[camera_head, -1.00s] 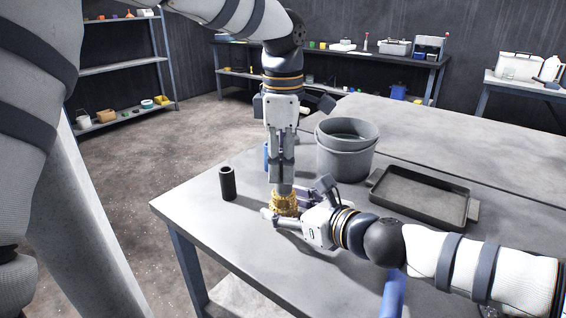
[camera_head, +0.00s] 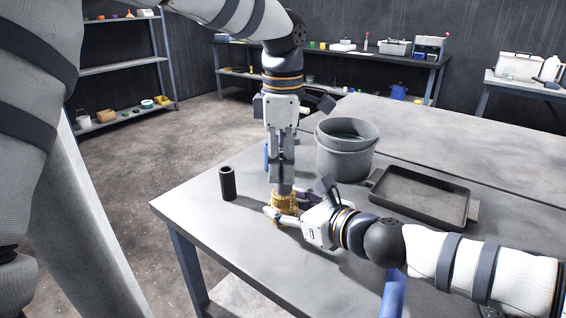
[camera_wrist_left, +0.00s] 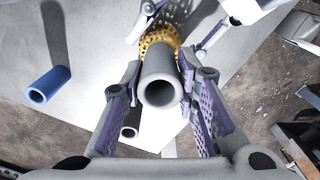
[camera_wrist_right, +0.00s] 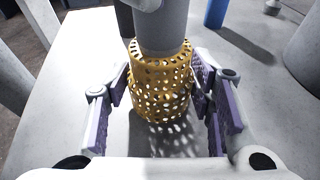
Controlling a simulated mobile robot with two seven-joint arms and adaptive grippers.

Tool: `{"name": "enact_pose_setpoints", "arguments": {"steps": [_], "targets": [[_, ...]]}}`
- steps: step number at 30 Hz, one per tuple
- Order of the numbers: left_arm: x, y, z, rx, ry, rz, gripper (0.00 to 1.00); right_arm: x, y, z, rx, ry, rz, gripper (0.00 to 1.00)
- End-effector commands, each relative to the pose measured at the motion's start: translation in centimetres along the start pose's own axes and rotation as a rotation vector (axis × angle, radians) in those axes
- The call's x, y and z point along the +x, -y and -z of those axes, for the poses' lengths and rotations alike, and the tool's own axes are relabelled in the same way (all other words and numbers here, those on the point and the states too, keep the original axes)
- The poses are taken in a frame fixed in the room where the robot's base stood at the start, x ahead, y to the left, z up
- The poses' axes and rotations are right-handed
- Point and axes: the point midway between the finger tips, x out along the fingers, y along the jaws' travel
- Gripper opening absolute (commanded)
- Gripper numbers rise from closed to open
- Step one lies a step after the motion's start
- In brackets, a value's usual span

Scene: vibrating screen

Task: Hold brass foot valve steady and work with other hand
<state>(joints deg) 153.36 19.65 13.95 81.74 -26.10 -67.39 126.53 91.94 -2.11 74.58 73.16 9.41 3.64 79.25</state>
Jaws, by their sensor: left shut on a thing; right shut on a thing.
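The brass foot valve (camera_head: 287,204) is a gold, perforated cage standing on the table; it also shows in the right wrist view (camera_wrist_right: 160,90) and the left wrist view (camera_wrist_left: 158,42). A grey pipe (camera_wrist_right: 160,35) rises upright from its top, and its hollow end faces the left wrist view (camera_wrist_left: 160,75). My left gripper (camera_head: 282,184) points down from above, shut on the pipe. My right gripper (camera_head: 275,213) comes in low from the right, shut on the brass cage, one finger on each side. In the head view the right gripper partly hides the cage.
A black tube (camera_head: 228,184) stands left of the valve. A blue tube (camera_wrist_left: 50,85) stands behind my left gripper. A grey bucket (camera_head: 345,162) and a dark shallow tray (camera_head: 415,207) are at the back and right. The table's front left is clear.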

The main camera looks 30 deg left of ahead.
Motion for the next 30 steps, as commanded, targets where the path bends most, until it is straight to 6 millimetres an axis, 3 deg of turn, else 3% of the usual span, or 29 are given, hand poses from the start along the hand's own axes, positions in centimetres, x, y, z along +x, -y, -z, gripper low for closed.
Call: {"name": "enact_pose_setpoints", "arguments": {"steps": [7,8,11,12,30], "targets": [[0.04,0.04,-0.04,0.000,0.000,0.002,0.01,0.01,0.02,0.04,0.001,0.000,0.001,0.33],[0.03,0.04,-0.05,0.000,0.001,0.002,0.01,0.01,0.02,0.04,0.001,0.000,0.001,0.47],[0.03,0.04,-0.05,0.000,0.001,0.002,0.01,0.01,0.02,0.05,0.001,-0.001,0.001,0.24],[0.03,0.05,-0.05,0.000,0.001,0.002,0.01,0.01,0.02,0.05,0.001,-0.001,0.001,0.22],[0.77,0.01,-0.06,0.000,-0.005,0.013,0.01,0.13,0.00,0.44,0.003,-0.001,-0.001,0.22]]}}
